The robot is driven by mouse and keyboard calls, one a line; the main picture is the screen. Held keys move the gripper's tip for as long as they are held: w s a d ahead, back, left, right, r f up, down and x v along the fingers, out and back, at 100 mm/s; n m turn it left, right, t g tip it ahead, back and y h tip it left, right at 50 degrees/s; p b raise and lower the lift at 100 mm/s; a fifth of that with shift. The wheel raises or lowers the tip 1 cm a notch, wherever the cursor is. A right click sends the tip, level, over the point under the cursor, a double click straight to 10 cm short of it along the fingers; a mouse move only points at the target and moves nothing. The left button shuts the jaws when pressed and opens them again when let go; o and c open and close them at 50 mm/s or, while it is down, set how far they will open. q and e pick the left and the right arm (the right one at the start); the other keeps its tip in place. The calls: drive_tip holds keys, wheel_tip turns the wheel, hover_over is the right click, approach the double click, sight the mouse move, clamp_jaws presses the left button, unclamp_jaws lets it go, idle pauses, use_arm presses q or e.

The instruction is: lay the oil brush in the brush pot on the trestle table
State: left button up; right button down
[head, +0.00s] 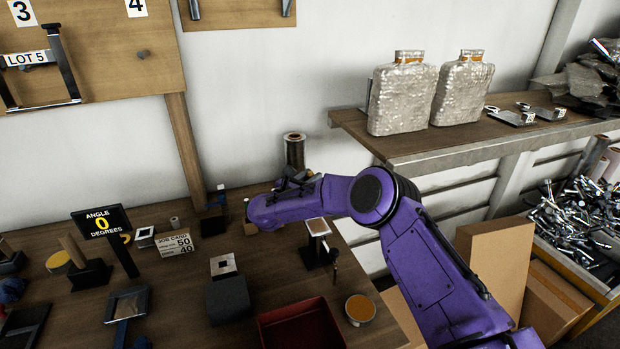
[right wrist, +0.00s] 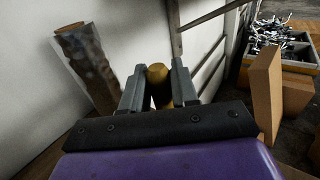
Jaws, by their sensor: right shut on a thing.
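My right gripper (head: 296,180) is close in front of the pot in the head view, partly hidden by my purple arm. In the right wrist view its fingers (right wrist: 158,90) are shut on a yellow-brown rounded piece (right wrist: 157,73), likely the oil brush's handle. My left gripper is not in view.
A red tray (head: 302,325), a round orange-topped tin (head: 360,309) and a small metal stand (head: 318,245) are on the table's right part. A job card (head: 176,244) and angle sign (head: 101,221) stand left. A shelf (head: 450,141) with two wrapped bottles juts out right.

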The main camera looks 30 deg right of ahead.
drive_tip(key=shift+s+r, duration=0.1)
idle(0.3)
drive_tip(key=c, duration=0.8)
unclamp_jaws()
drive_tip(key=shift+a, duration=0.1)
drive_tip(key=b+v, duration=0.2)
drive_tip(key=v, duration=0.8)
drive_tip(key=shift+s+a+b, duration=0.1)
drive_tip(key=shift+s+b, duration=0.05)
drive_tip(key=shift+b, duration=0.2)
